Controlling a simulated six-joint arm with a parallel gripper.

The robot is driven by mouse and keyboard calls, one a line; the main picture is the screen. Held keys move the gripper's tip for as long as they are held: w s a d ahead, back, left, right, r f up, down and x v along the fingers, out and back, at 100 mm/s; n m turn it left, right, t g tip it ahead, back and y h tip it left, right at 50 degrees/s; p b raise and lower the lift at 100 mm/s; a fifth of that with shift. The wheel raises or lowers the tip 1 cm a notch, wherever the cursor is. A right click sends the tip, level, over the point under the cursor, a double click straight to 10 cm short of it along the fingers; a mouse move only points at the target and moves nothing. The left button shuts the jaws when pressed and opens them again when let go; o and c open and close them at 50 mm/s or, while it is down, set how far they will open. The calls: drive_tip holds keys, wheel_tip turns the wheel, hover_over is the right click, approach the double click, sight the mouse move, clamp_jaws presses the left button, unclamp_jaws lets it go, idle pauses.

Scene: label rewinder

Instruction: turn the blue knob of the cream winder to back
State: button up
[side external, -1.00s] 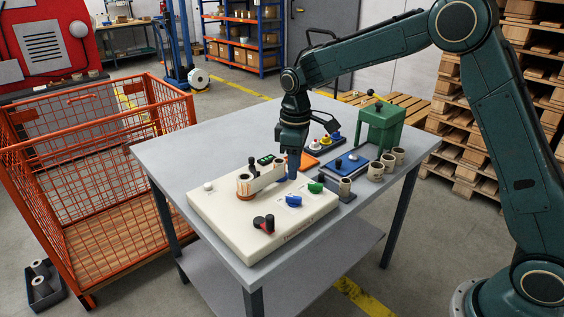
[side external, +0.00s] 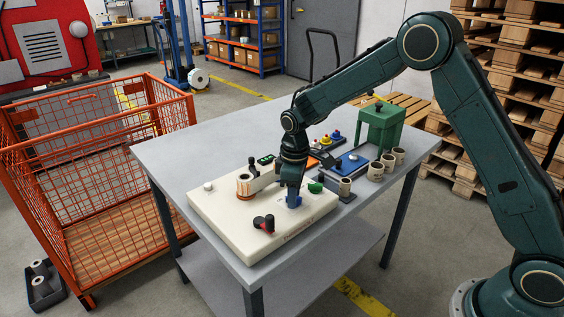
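The cream winder (side external: 225,215) lies on the near left part of the grey table. Its blue knob (side external: 294,203) is on the right part of its top, mostly covered by my gripper. My gripper (side external: 293,196) points straight down, with its fingertips right at the blue knob. I cannot tell whether the fingers touch it or are closed on it, nor which way the knob points. A green knob (side external: 315,187) sits just right of my gripper. A black and red lever (side external: 264,223) is at the winder's front.
A blue device (side external: 345,165), a green press (side external: 380,125) and several label rolls (side external: 376,171) stand to the right. The table's left back (side external: 200,145) is clear.

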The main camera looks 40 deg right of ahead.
clamp_jaws()
drive_tip(key=shift+m, duration=0.4)
drive_tip(key=m, duration=0.9)
drive_tip(key=shift+m, duration=2.1)
unclamp_jaws()
